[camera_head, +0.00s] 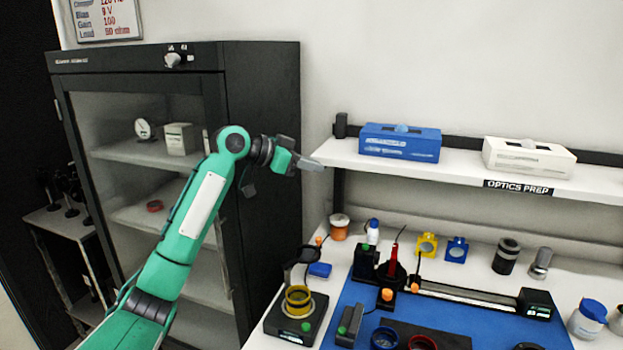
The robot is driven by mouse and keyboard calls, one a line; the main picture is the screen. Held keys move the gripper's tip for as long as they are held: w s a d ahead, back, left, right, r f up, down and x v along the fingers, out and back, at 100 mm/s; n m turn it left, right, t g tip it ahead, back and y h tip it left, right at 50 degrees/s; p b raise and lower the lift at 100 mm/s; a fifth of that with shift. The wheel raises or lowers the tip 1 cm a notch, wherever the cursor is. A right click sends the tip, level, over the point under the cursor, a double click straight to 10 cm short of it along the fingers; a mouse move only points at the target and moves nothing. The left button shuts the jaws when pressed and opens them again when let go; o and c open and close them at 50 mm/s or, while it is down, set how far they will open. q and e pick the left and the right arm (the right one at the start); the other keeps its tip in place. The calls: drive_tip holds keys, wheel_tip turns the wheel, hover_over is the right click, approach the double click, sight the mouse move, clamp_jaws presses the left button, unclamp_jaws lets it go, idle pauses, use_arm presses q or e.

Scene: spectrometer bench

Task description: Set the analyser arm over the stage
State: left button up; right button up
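My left gripper (312,163) is in the air in front of the dark cabinet's right edge, near the left end of the shelf. It touches nothing that I can make out. Its fingers are seen nearly edge-on, so their opening is unclear. A long dark arm or rail (465,295) lies across the blue mat, with a dark block (535,303) at its right end. A black base (292,325) carries a yellow ring (298,299), with a dark round part raised behind it. I cannot tell for certain which parts are the analyser arm and stage. My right gripper is out of view.
A blue box (400,142) and a white box (528,157) stand on the shelf (450,176). The glass-fronted cabinet (262,180) stands at left. The blue mat (345,300) on the white bench is crowded with small optics. Lidded jars stand at right.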

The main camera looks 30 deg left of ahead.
sight(302, 253)
use_arm(q)
drive_tip(key=w+a+r+n+y+p, duration=0.1)
drive_tip(key=w+a+r+n+t+y, duration=0.1)
drive_tip(key=w+a+n, duration=0.1)
drive_tip(key=w+a+n+t+y+p, duration=0.1)
drive_tip(key=a+y, duration=0.1)
drive_tip(key=shift+w+r+p, duration=0.3)
drive_tip(key=shift+r+p, duration=0.05)
drive_tip(key=shift+r, duration=0.05)
clamp_jaws()
drive_tip(key=w+a+f+n+g+y+p, duration=0.1)
drive_tip(key=w+a+f+n+y+p, duration=0.15)
drive_tip(key=a+n+y, duration=0.35)
drive_tip(key=s+d+f+n+g+p, duration=0.2)
drive_tip(key=d+f+n+g+p, duration=0.2)
drive_tip(key=f, duration=0.5)
drive_tip(key=s+d+f+n+g+p, duration=0.2)
drive_tip(key=d+f+g+p, duration=0.4)
drive_tip(key=f, duration=0.4)
drive_tip(key=shift+s+d+f+n+y+p, duration=0.35)
drive_tip(key=shift+d+n+p, duration=0.25)
drive_tip(key=shift+n+p, duration=0.25)
drive_tip(key=shift+w, duration=0.1)
